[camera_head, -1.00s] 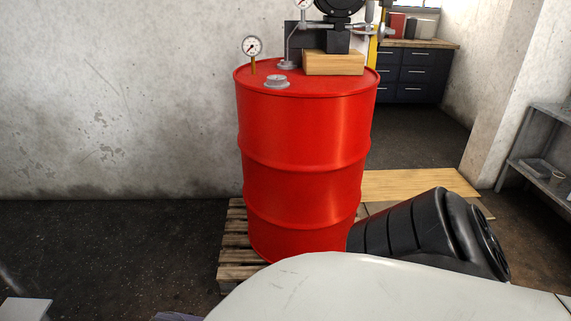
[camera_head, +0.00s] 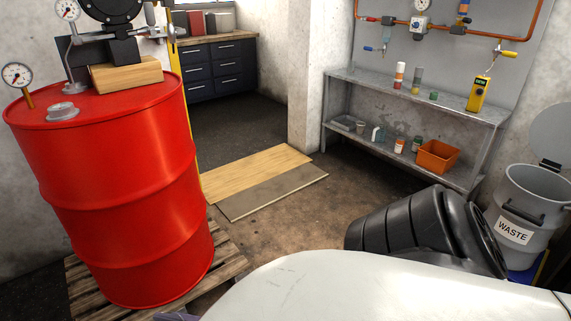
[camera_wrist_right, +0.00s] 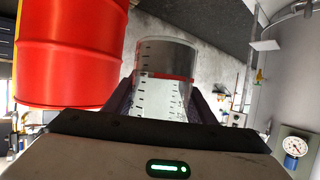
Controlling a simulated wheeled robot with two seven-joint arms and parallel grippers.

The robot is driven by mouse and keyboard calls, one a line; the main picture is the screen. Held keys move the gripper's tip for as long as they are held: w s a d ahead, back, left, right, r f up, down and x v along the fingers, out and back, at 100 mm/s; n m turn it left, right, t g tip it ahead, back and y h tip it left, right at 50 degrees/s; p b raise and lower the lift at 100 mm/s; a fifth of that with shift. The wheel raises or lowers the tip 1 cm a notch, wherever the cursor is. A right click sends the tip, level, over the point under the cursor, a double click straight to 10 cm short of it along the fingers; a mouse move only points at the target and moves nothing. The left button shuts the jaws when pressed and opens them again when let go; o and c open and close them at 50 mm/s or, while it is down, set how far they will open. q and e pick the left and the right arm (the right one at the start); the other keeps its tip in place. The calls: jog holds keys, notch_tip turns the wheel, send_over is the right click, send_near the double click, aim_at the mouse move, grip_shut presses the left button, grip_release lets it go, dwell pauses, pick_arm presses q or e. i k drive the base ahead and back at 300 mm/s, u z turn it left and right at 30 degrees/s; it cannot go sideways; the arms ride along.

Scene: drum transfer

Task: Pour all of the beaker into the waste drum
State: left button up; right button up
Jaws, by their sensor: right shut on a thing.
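The beaker (camera_wrist_right: 163,85) is clear, with dark graduation marks and a red band across it. In the right wrist view it stands between the fingers of my right gripper (camera_wrist_right: 165,98), which is shut on it. How much it holds I cannot tell. The waste drum (camera_head: 528,210) is a grey bin with a WASTE label at the right edge of the head view. Its round lid (camera_head: 553,133) is raised and its top is open. The beaker and the right gripper's jaws do not show in the head view. My left gripper is not in view.
A large red drum (camera_head: 125,205) stands on a wooden pallet (camera_head: 228,262) at left, with gauges on top.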

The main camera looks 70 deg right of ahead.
aim_at(514, 228)
jog(key=z, duration=3.6)
jog(key=i, duration=2.35)
